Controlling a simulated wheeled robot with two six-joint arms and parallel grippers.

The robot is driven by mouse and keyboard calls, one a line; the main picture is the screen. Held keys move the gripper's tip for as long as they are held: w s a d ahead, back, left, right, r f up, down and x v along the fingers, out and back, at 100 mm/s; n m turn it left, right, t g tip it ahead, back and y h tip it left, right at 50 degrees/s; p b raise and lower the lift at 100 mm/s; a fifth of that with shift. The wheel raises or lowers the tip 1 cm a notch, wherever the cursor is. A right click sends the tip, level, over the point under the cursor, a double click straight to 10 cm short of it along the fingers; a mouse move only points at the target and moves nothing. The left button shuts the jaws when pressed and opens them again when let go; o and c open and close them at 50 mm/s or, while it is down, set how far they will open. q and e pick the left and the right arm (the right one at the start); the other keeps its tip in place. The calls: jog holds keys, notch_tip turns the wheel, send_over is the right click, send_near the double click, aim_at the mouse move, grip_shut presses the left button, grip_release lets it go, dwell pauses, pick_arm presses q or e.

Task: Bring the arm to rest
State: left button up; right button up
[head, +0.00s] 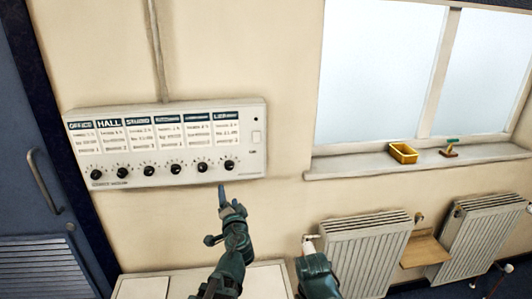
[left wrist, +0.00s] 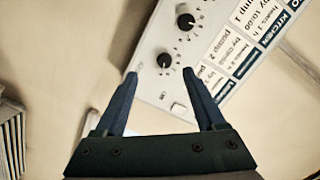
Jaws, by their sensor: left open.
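My left gripper (head: 222,190) is raised in front of the wall, just below the lower edge of a white control panel (head: 245,150). In the left wrist view, its two blue fingers (left wrist: 159,74) are spread apart with nothing between them. The panel (left wrist: 150,75) and its black knobs appear beyond the fingertips, one knob close to the gap in the picture. I cannot tell whether the fingers touch the panel. Another dark green arm part of mine (head: 318,275) shows at the bottom middle. Its jaws cannot be made out.
The panel has a row of knobs under labelled cards. A pale cabinet top (head: 262,282) lies below. To the right are radiators (head: 365,255) under a windowsill (head: 350,165) with a yellow box (head: 403,153). A blue door (head: 35,215) is at the left.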

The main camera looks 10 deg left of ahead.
pick_arm(q)
jog(key=s+d+f+n+g, duration=0.2)
jog(key=s+f+g, duration=0.3)
jog(key=f, duration=0.2)
jog(key=s+d+f+n+g, duration=0.3)
jog(key=s+f+g, duration=0.15)
jog(key=f, duration=0.25)
jog(key=s+d+f+m+g+h, duration=0.1)
jog(key=s+d+f+g+h, duration=0.1)
jog(key=s+d, duration=0.3)
jog(key=s+d+f+m+g+h, duration=0.1)
jog(key=s+d+f+g+h, duration=0.2)
jog(key=s, duration=0.7)
jog(key=d+f+g, duration=0.1)
jog(key=d, duration=0.1)
jog(key=shift+d+f+g, duration=0.2)
jog(key=shift+d+g, duration=0.15)
jog(key=shift+w, duration=0.1)
